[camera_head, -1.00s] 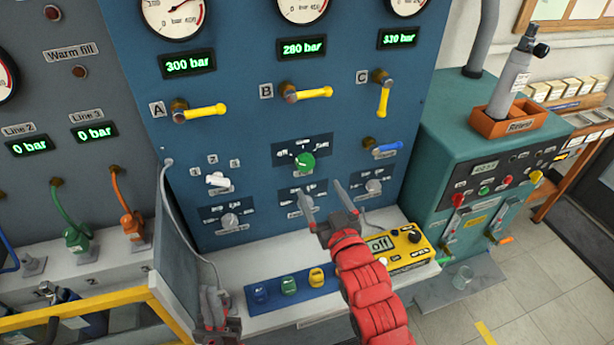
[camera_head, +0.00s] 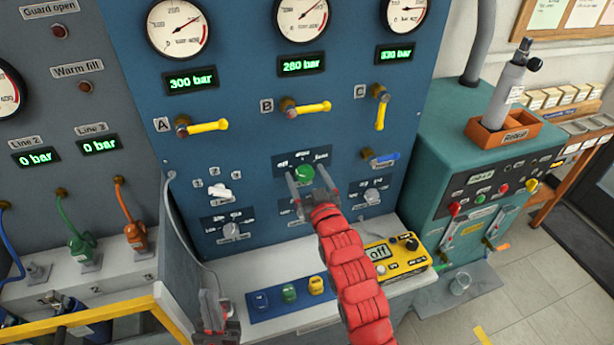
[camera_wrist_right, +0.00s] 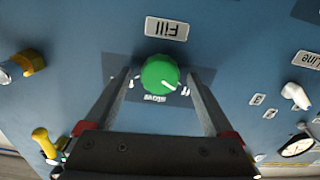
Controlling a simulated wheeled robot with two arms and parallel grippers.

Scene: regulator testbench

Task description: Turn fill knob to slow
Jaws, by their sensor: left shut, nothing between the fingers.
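The green fill knob (camera_head: 304,175) is on the blue panel under the middle gauge. In the right wrist view the knob (camera_wrist_right: 160,74) shows a white pointer line toward the lower right, and the Fill label (camera_wrist_right: 167,28) appears upside down. A word that looks like "slow" is printed just below the knob in that view. My right gripper (camera_head: 307,182) is open, with its fingers on either side of the knob; contact is not clear. In the right wrist view the fingers (camera_wrist_right: 163,85) show gaps to the knob. My left gripper (camera_head: 209,294) is shut and empty at the lower left.
Yellow valve handles (camera_head: 208,126) stick out above. A yellow meter (camera_head: 391,260) and blue strip (camera_head: 262,303) lie on the ledge below.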

